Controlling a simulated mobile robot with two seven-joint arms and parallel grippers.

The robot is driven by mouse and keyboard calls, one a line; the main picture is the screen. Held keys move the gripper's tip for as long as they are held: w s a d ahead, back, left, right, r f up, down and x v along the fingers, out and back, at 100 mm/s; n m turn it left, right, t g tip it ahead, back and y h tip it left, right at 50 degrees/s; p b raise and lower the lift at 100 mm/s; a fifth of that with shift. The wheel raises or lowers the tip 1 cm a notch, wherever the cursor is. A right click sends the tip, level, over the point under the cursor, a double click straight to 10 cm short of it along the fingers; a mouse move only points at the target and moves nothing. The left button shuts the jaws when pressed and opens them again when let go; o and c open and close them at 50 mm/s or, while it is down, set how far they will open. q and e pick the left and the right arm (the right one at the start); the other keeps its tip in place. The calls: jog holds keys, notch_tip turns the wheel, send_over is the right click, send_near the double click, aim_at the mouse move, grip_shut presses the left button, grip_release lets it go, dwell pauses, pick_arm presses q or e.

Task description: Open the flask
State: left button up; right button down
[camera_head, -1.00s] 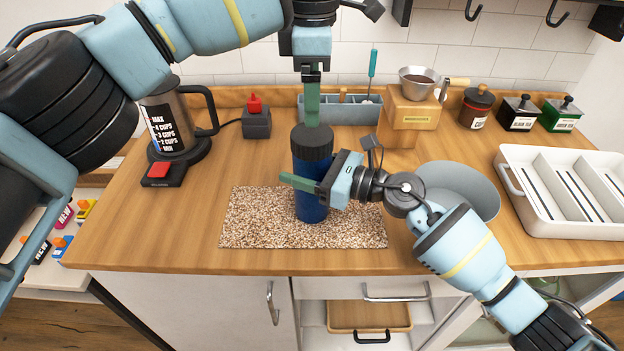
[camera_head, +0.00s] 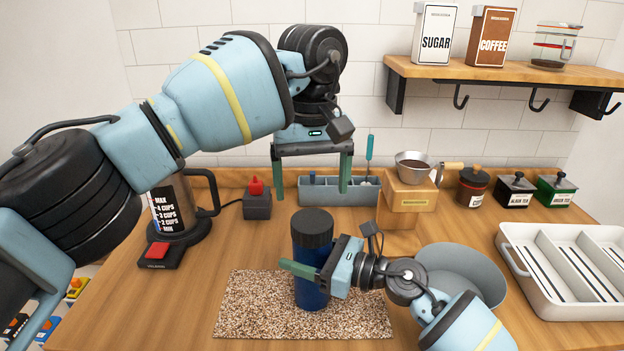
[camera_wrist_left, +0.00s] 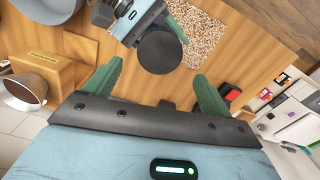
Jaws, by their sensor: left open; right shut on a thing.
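The blue flask (camera_head: 311,290) stands upright on the speckled mat (camera_head: 245,310). Its black lid (camera_head: 312,228) sits on top; the lid also shows from above in the left wrist view (camera_wrist_left: 160,52). My right gripper (camera_head: 305,272) is shut on the flask's body from the right, a green finger across its front. My left gripper (camera_head: 312,180) is open and empty above the flask and apart from the lid. Its two spread green fingers show in the left wrist view (camera_wrist_left: 158,92), with the lid beyond them.
A kettle (camera_head: 175,205) on its base stands at the left. A grey caddy (camera_head: 325,190) and a wooden dripper stand (camera_head: 408,200) are behind the flask. A grey bowl (camera_head: 465,272) and a white rack (camera_head: 560,270) are at the right. A shelf (camera_head: 500,72) hangs above.

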aim_at(312, 220)
pick_arm(q)
jog(key=m, duration=0.6)
jog(key=shift+m, duration=0.3)
jog(key=shift+f, duration=0.1)
jog(key=shift+f, duration=3.9)
